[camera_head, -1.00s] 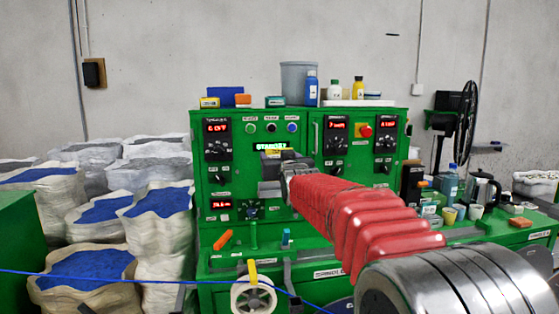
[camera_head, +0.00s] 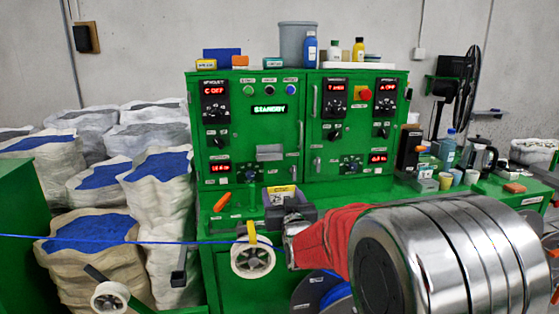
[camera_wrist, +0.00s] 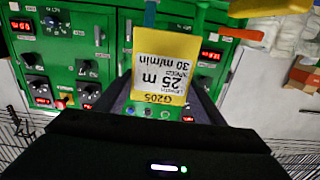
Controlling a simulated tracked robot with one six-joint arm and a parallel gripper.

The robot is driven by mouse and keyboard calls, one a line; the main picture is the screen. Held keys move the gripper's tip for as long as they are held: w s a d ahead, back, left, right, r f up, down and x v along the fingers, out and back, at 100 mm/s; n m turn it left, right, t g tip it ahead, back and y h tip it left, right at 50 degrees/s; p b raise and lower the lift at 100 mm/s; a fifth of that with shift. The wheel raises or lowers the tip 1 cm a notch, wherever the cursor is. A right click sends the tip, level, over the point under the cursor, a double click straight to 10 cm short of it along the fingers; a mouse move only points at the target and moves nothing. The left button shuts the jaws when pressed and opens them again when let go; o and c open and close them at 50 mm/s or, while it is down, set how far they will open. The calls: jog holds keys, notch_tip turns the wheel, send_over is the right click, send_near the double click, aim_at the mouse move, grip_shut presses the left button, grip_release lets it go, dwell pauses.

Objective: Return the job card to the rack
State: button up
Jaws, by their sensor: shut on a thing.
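The job card (camera_head: 283,191) is a small yellow and white card. It stands upright in my gripper (camera_head: 288,208), which is shut on it in front of the green machine, low in the head view. In the wrist view, the card (camera_wrist: 163,68) appears upside down, reading G205, 25 m and 30 m/min, with the dark gripper fingers (camera_wrist: 166,104) on either side. A small grey holder (camera_head: 270,152) is on the machine's front panel, above the card in the head view; I cannot tell if it is the rack.
A blue cable (camera_head: 110,241) crosses the left side to a white wheel (camera_head: 252,258) just below left of my gripper. Bottles and cups (camera_head: 445,180) crowd the right bench. Sacks (camera_head: 90,250) stand left.

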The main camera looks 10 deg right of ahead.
jog(key=s+f, duration=0.3)
jog(key=f, duration=0.2)
jog(key=s+f, duration=0.4)
jog(key=f, duration=0.2)
jog(key=s+f, duration=0.3)
jog(key=f, duration=0.3)
jog(key=shift+s+f, duration=0.15)
jog(key=shift+s, duration=0.2)
jog(key=shift+a, duration=0.15)
